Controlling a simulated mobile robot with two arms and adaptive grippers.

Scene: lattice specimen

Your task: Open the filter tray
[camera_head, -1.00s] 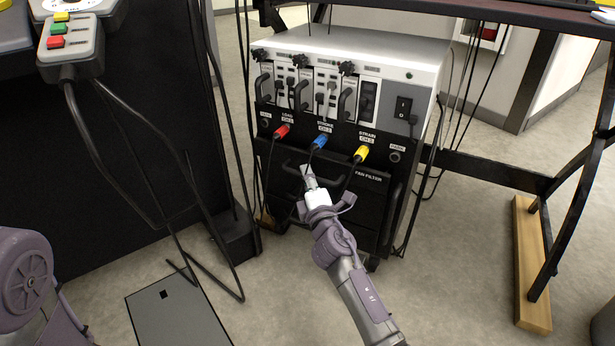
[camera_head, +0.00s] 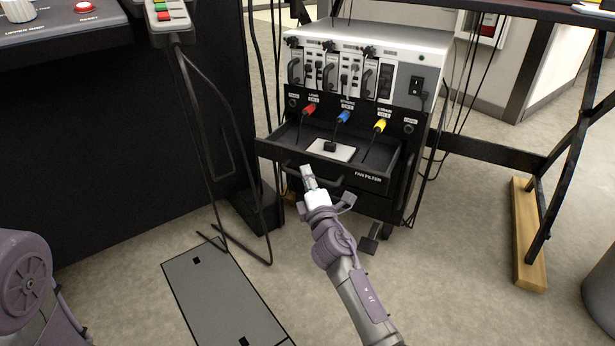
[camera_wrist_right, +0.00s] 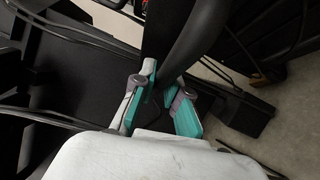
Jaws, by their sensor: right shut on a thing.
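The filter tray (camera_head: 278,154), a black drawer labelled FAN FILTER, stands pulled out of the lower front of the equipment rack. Its inside shows from above, with a pale flat pad (camera_head: 342,154) and a small black piece on it. My right gripper (camera_head: 307,172) is at the dark bar handle (camera_head: 330,182) on the tray's front and is shut on it. In the right wrist view the teal-padded fingers (camera_wrist_right: 160,100) are around the dark curved handle (camera_wrist_right: 195,35). My left gripper is out of view.
Red, blue and yellow plugs (camera_head: 343,117) sit above the tray, and their cables hang down into it. A black cabinet (camera_head: 120,130) stands at the left with loose cables. A grey floor plate (camera_head: 220,295) lies in front. A wooden-footed frame (camera_head: 527,235) is at the right.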

